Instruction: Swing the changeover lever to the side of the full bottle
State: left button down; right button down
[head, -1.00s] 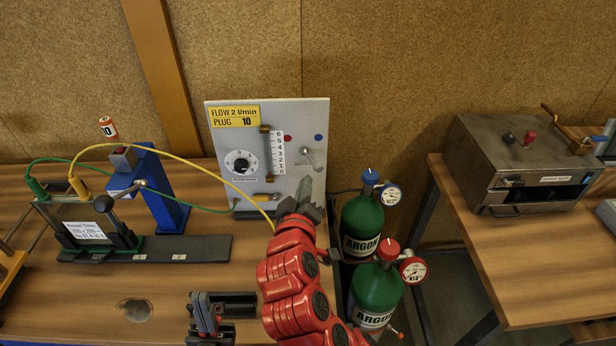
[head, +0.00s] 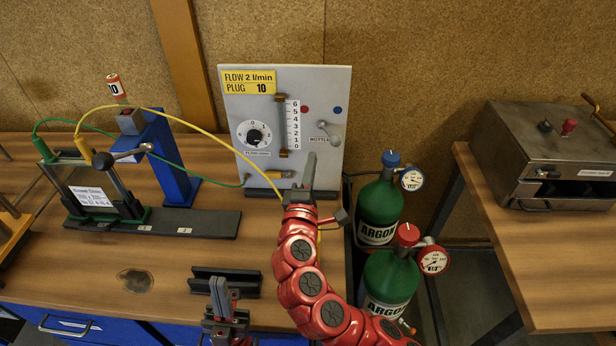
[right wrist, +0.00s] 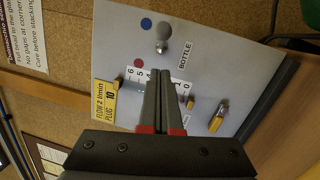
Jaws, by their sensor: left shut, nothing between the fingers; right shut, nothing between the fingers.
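The changeover lever (head: 333,134) is a grey handle on the grey panel (head: 237,134). It tilts down and right from its pivot, toward the side of the blue dot (head: 337,110) and away from the red dot (head: 305,110). In the right wrist view the lever (right wrist: 163,31) stands beyond my fingertips, apart from them. My right gripper (head: 310,165) is shut and empty, in front of the panel below the lever. My left gripper (head: 219,286) is shut and empty, low over the bench. Two green argon bottles, one blue-capped (head: 380,203) and one red-capped (head: 390,278), have gauges too small to read surely.
A flow knob (head: 254,134) and a scale (head: 292,125) are left of the lever. A blue stand (head: 172,160) with yellow and green cables stands further left. A dark rail (head: 226,282) lies near my left gripper. A metal box (head: 540,155) stands on the right table.

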aim_at(333, 145)
jog(key=w+d, duration=0.1)
jog(key=w+d+p, duration=0.1)
jog(key=d, duration=0.1)
jog(key=shift+w+r+p, duration=0.3)
jog(key=shift+r, duration=0.1)
jog(key=shift+w+d+r, duration=0.15)
jog(key=shift+w+d, duration=0.05)
jog(key=shift+d, duration=0.55)
jog(key=shift+a+r, duration=0.1)
